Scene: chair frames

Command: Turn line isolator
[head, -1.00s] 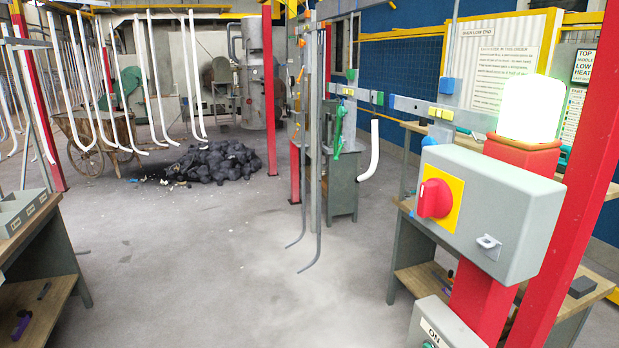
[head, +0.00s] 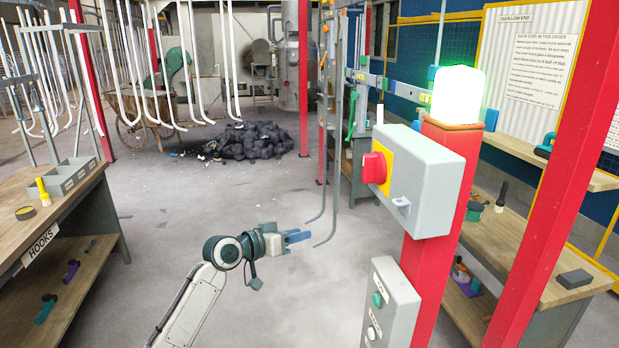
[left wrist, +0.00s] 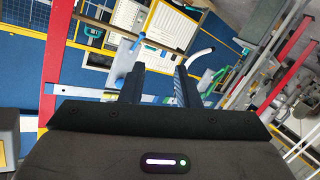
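The line isolator is a red rotary knob (head: 375,166) on a yellow plate, on the side of a grey box (head: 430,185). The box is fixed to a red post (head: 424,285). A small grey hasp (head: 401,206) sticks out below the knob. The knob's exact angle is hard to tell. My left gripper (head: 298,237) is to the left of the box and lower than the knob, apart from both. Its two fingers show spread and empty in the left wrist view (left wrist: 157,88). My right gripper is not in view.
A lamp (head: 458,95) glows white-green above the box. A grey button box (head: 390,300) sits lower on the post. A slanted red post (head: 550,175) stands right of it. Workbenches stand at left (head: 60,215) and right (head: 510,240). Floor between is clear.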

